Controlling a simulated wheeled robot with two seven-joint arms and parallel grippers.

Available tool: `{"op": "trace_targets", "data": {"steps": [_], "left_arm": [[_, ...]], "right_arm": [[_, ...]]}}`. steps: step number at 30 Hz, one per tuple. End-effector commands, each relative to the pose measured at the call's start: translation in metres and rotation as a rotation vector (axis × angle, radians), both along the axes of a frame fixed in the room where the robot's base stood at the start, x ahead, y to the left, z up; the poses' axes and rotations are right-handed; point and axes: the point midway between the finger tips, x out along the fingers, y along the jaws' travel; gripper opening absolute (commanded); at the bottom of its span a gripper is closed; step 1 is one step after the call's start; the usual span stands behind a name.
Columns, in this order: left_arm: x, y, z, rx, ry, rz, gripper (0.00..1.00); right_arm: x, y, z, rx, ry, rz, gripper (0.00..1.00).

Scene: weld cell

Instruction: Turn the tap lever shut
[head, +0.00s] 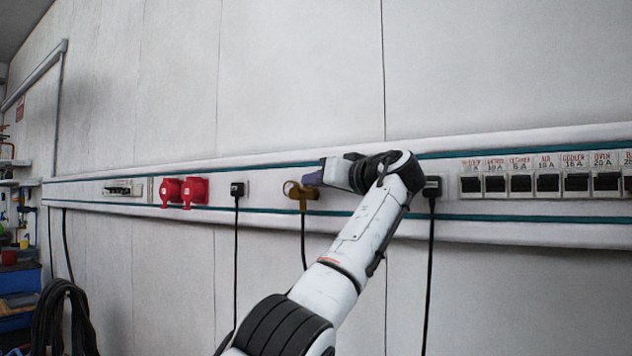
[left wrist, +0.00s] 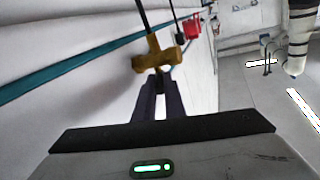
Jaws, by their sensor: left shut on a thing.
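The tap (head: 301,191) is a brass-yellow fitting on the wall rail, left of my left gripper (head: 313,179) in the head view. A thin dark hose or cord hangs from it. In the left wrist view the tap (left wrist: 154,54) is just beyond the dark fingers of the left gripper (left wrist: 160,77). The fingertips are shut on the near brass end, which looks like the tap lever. The tips hide part of this end, so the lever's exact angle cannot be told. My right gripper is in neither view.
Two red sockets (head: 182,192) and a black plug (head: 237,189) are left of the tap. Another black plug (head: 432,187) and a row of labelled breakers (head: 548,183) are to the right. A coiled dark cable (head: 63,318) hangs at the lower left.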

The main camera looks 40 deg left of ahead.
Motion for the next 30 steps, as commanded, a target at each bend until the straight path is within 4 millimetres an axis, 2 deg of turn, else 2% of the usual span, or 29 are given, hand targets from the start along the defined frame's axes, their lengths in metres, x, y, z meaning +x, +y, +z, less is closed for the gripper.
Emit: {"op": "trace_targets", "data": {"steps": [6, 7, 9, 10, 20, 23, 30], "left_arm": [[0.0, 0.0, 0.0, 0.001, 0.001, 0.0, 0.0], [0.0, 0.0, 0.0, 0.001, 0.001, 0.0, 0.15], [0.0, 0.0, 0.0, 0.001, 0.001, 0.0, 0.27], [0.0, 0.0, 0.0, 0.001, 0.001, 0.0, 0.28], [-0.001, -0.003, -0.001, 0.001, 0.0, -0.001, 0.28], [-0.003, -0.014, -0.002, 0.001, -0.002, -0.002, 0.28], [-0.016, -0.06, -0.002, 0.002, -0.002, -0.005, 0.28]], "right_arm": [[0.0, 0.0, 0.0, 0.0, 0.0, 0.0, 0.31], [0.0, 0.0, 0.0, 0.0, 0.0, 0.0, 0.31], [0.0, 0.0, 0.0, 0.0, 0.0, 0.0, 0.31], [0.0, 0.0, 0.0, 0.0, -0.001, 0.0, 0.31], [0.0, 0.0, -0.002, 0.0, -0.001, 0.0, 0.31], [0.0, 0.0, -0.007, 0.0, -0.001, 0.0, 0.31], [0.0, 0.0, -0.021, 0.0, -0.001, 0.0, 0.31]]}}
